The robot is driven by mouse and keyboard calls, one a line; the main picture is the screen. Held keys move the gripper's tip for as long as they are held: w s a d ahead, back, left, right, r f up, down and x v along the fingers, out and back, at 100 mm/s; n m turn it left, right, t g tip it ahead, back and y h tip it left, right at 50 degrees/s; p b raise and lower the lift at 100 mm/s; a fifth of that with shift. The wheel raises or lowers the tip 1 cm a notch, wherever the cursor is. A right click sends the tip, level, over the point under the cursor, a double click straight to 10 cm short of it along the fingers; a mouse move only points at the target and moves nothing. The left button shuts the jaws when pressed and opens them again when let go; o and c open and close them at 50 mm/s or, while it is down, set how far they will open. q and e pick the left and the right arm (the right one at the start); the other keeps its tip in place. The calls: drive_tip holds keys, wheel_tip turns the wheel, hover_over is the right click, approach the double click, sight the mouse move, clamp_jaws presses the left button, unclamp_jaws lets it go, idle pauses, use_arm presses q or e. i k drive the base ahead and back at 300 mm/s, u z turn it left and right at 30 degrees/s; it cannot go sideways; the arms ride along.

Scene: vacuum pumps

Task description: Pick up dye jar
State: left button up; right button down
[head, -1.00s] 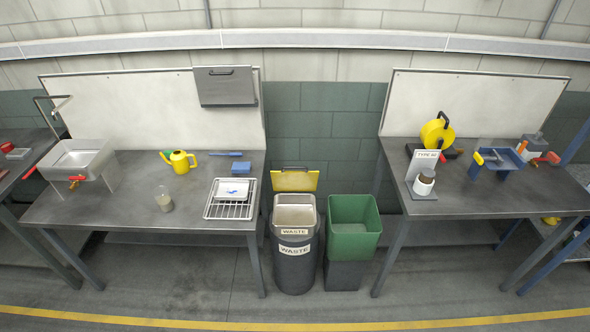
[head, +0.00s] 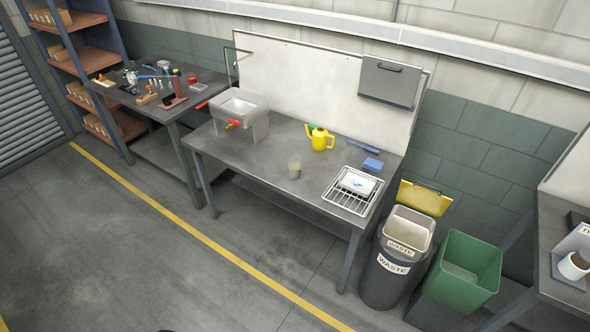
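No jar is clearly marked as dye. A white cup-like jar with a brown top (head: 573,265) is at the right edge of the head view, beside a sign stand on the right bench, partly cut off. I cannot tell which of them is the dye jar. Neither of my grippers is in view.
A sink (head: 240,108) with red taps, yellow watering can (head: 320,138), blue sponge (head: 373,164) and wire rack (head: 347,198) share the bench. Waste bin (head: 385,275) and green bin (head: 466,270) stand right. Left is a cluttered bench (head: 160,102). Floor in front is clear.

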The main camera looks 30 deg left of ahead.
sight(294, 160)
drive_tip(key=z, duration=0.05)
drive_tip(key=k, duration=0.55)
drive_tip(key=u, duration=0.8)
drive_tip(key=i, duration=0.95)
drive_tip(key=z, duration=0.55)
